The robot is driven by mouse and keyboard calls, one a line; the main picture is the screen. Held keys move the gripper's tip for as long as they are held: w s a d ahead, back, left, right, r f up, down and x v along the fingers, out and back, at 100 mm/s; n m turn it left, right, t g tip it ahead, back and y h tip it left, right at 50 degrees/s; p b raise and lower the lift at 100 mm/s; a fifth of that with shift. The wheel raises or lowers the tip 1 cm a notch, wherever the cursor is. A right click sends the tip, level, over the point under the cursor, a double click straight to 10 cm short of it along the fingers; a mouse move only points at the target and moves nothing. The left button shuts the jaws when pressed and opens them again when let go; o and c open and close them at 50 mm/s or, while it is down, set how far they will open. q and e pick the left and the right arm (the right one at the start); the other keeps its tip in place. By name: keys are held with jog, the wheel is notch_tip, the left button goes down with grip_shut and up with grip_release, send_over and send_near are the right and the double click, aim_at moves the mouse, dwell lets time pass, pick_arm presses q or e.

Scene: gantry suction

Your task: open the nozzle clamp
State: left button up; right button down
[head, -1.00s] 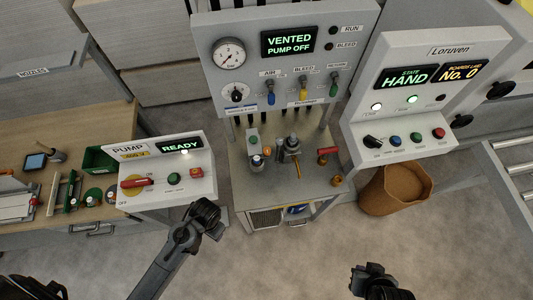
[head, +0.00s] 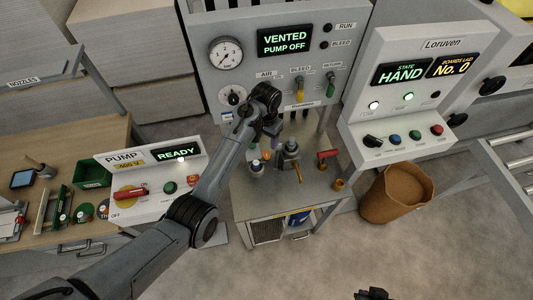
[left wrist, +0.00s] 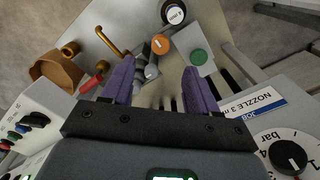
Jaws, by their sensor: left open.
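A grey metal fixture with a brass lever (head: 290,156), which I take for the nozzle clamp, stands on the small grey work table. Its lever points toward the front. In the left wrist view the fixture (left wrist: 151,70) is partly hidden by a finger, and the brass lever (left wrist: 113,42) is beyond it. My left gripper (head: 271,136) is above the rear of this table, just left of the fixture. Its two purple fingers (left wrist: 160,72) are apart with nothing held between them. A dark piece of my right gripper (head: 373,294) shows at the bottom edge; its jaws are unclear.
A white-capped bottle (head: 256,168) stands left of the fixture, with a red-handled valve (head: 328,154) on the right. The gauge panel (head: 225,53) rises behind, the pump box (head: 130,207) is left, and the HAND console (head: 385,110) right. A brown bin (head: 395,195) stands on the floor.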

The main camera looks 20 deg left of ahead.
aim_at(266, 154)
pick_arm(q)
jog(key=f, duration=1)
jog(key=shift+w, duration=0.2)
jog(key=c, duration=1)
jog(key=shift+c, duration=0.2)
